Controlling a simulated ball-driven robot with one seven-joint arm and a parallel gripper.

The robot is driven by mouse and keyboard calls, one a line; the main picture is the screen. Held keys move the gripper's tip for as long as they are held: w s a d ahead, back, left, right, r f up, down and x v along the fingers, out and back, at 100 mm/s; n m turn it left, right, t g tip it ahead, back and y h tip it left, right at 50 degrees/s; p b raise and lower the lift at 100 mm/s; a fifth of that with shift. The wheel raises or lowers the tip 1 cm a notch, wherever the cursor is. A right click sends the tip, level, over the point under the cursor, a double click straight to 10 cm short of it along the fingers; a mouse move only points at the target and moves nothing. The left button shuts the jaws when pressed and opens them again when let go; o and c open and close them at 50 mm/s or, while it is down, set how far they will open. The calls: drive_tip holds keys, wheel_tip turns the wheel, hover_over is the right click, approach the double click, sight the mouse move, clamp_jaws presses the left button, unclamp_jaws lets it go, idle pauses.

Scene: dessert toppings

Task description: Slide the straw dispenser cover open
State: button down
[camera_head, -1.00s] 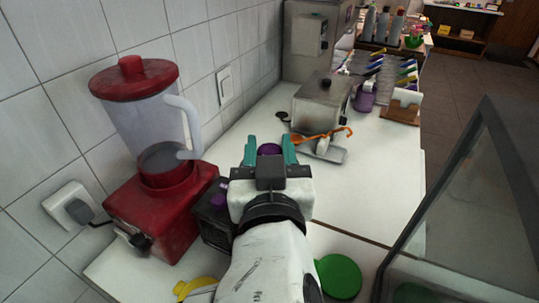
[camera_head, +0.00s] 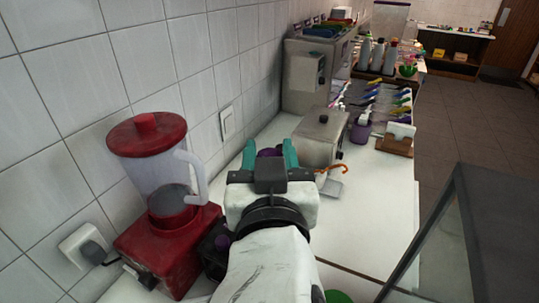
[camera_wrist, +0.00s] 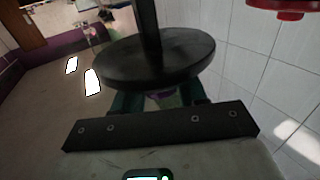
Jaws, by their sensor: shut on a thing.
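My gripper (camera_head: 269,155) has teal fingers and is shut on a round purple piece (camera_head: 268,152) above the white counter, left of the steel box. In the wrist view the purple piece (camera_wrist: 165,98) shows between the fingers, under a wide black disc (camera_wrist: 157,58) with a dark upright post. I cannot tell for sure whether these are parts of the straw dispenser or its cover. The lower part of the held thing is hidden by my gripper and wrist.
A red blender (camera_head: 165,240) stands close on the left by the tiled wall. A steel box (camera_head: 320,137) is just right of my gripper, with an orange-handled utensil (camera_head: 330,175) beside it. A glass-sided case (camera_head: 470,235) is at the right.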

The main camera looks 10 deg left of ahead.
drive_tip(key=c, duration=0.7)
unclamp_jaws()
drive_tip(key=s, duration=0.3)
drive_tip(key=s+d+b, duration=0.1)
drive_tip(key=s, duration=0.3)
drive_tip(key=s+b, duration=0.1)
drive_tip(key=s, duration=0.2)
drive_tip(key=shift+s+d, duration=0.15)
drive_tip(key=shift+s, duration=0.2)
